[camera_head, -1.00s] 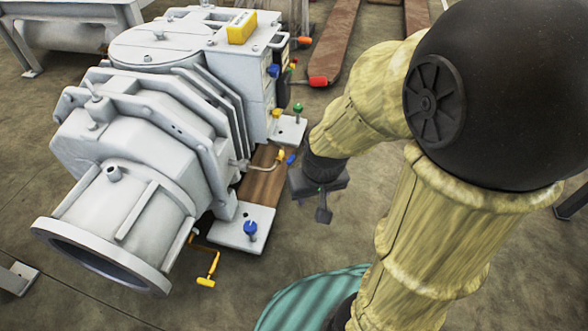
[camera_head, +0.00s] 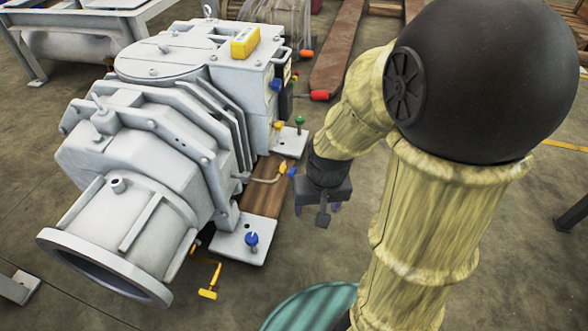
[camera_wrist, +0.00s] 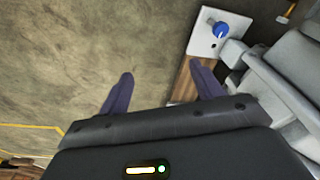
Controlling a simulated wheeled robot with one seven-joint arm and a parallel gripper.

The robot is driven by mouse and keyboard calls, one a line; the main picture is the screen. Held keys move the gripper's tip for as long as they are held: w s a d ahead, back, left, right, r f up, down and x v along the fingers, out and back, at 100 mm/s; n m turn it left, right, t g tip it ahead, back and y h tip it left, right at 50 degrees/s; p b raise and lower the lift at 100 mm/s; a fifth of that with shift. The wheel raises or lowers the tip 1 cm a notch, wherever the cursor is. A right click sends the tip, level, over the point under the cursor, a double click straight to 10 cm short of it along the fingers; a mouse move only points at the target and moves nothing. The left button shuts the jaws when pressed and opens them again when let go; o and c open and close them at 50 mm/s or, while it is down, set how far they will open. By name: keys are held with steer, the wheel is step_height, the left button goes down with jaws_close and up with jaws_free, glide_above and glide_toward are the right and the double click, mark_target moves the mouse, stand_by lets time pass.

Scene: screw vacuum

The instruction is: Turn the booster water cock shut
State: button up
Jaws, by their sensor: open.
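The grey vacuum machine (camera_head: 150,140) stands on the left and carries several coloured handles; no label shows which is the booster water cock. A thin pipe at its near right side ends in a yellow handle (camera_head: 283,167) beside a blue one (camera_head: 292,173). A blue knob (camera_head: 251,240) stands on the front foot plate; it also shows in the wrist view (camera_wrist: 220,30). My gripper (camera_head: 319,208) is open and empty, right of the machine's base. Its two dark fingers (camera_wrist: 162,75) point at bare floor.
A green knob (camera_head: 299,121) stands on the rear foot plate, and a red handle (camera_head: 319,96) sticks out behind it. A wooden board (camera_head: 263,199) lies under the machine's right side. The floor (camera_wrist: 60,60) left of my fingers in the wrist view is clear.

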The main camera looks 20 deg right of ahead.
steer(key=w+d+f+m+t+y+p, duration=0.2)
steer(key=d+m+y+p, duration=0.5)
steer(key=m, duration=0.7)
steer(key=w+d+f+m+t+y+p, duration=0.3)
steer(key=w+d+m+t+y+p, duration=0.2)
steer(key=m+y+p, duration=0.3)
steer(key=d+m+p, duration=0.1)
steer(key=m+p, duration=0.3)
steer(key=m, duration=0.1)
steer(key=shift+d+f+m, duration=0.25)
steer(key=shift+d+m, duration=0.15)
steer(key=shift+a, duration=0.1)
